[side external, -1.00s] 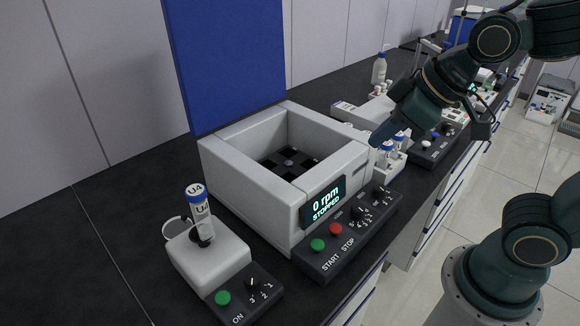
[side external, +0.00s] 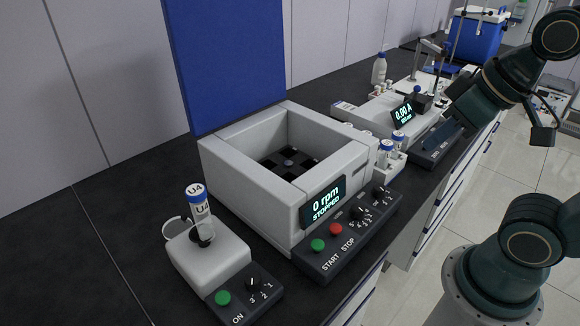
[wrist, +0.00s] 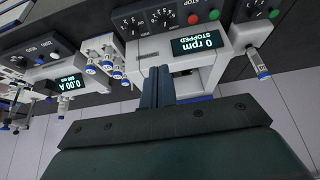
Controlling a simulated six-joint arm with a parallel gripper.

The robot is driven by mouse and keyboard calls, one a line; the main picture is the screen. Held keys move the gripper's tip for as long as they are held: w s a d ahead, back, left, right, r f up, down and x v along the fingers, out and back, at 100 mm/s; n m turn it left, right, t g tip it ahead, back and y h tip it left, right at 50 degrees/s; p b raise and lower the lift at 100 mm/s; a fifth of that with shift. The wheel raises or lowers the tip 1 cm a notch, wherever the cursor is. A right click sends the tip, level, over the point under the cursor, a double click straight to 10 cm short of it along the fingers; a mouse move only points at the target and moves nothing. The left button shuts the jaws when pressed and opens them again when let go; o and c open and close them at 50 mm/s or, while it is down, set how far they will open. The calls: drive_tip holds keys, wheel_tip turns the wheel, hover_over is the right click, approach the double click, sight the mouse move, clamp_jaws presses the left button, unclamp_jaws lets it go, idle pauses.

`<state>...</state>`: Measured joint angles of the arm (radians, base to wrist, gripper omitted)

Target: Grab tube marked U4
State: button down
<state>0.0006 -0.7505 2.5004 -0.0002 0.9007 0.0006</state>
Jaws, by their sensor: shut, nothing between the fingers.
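The tube marked U4 (side external: 200,207) has a blue cap and a white label. It stands nearly upright on the small grey mixer (side external: 210,258) at the front left. In the wrist view the U4 tube (wrist: 257,63) shows at the right, beside the machine reading 0 rpm. My gripper (side external: 424,150) is over the bench at the right, near the instrument reading 0.00 A, far from the U4 tube. In the wrist view its fingers (wrist: 158,78) are together with nothing between them.
The open grey centrifuge (side external: 235,165), with its raised blue lid (side external: 228,65), stands between my gripper and the mixer. A rack (side external: 390,168) of blue-capped tubes is on its right. A white bottle (side external: 379,69) stands behind. Bare bench lies at the left.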

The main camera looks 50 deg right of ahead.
idle(0.4)
drive_tip(key=c, duration=1)
unclamp_jaws()
drive_tip(key=shift+o, duration=0.2)
